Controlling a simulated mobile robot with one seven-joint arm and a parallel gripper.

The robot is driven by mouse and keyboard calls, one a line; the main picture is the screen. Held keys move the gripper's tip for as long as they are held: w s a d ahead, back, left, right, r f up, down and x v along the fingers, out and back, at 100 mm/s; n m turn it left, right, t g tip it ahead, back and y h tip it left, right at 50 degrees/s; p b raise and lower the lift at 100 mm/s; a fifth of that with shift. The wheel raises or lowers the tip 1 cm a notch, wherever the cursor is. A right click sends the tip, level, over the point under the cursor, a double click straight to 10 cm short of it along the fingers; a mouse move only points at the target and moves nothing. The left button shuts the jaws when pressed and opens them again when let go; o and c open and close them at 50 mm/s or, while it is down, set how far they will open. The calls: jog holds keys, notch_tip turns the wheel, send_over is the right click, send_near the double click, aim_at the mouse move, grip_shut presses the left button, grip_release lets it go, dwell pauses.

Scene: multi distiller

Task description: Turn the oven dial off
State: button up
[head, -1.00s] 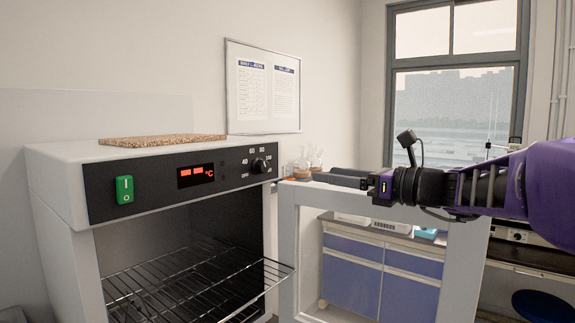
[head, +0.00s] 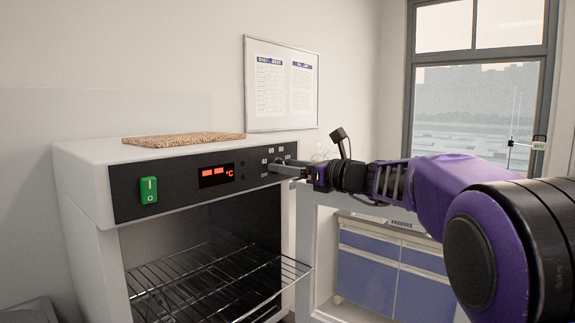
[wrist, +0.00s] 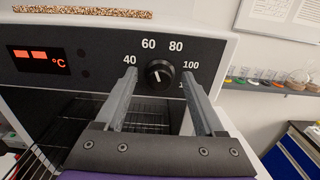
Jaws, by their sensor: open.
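The oven dial (wrist: 160,73) is a round black knob on the dark control panel (wrist: 100,50). In the wrist view it shows between my gripper's fingers, with 40, 60, 80 and 100 printed around it. Its pointer setting is too small to read surely. My gripper (wrist: 158,84) is open, one finger on each side of the dial. I cannot tell whether they touch it. The oven (head: 90,152) is white, with a lit red display (head: 215,174).
A green switch (head: 148,190) sits on the panel's left. The oven door (head: 303,240) stands open below my arm, and a wire rack (head: 220,275) sticks out of the oven. A speckled board (head: 185,140) lies on top. Blue-fronted cabinets (head: 370,265) stand behind.

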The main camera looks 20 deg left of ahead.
jog(key=shift+w+a, duration=0.1)
jog(key=shift+a, duration=0.1)
grip_shut()
dwell(0.3)
jog(key=shift+f+n+b, duration=0.1)
jog(key=shift+n+b, duration=0.3)
jog(key=shift+b, duration=0.1)
jog(key=n+b, duration=0.5)
jog(key=n, duration=0.3)
jog(key=n+b, duration=0.5)
jog(key=n, duration=0.3)
jog(key=shift+s+n, duration=0.2)
jog(key=shift+n, duration=0.5)
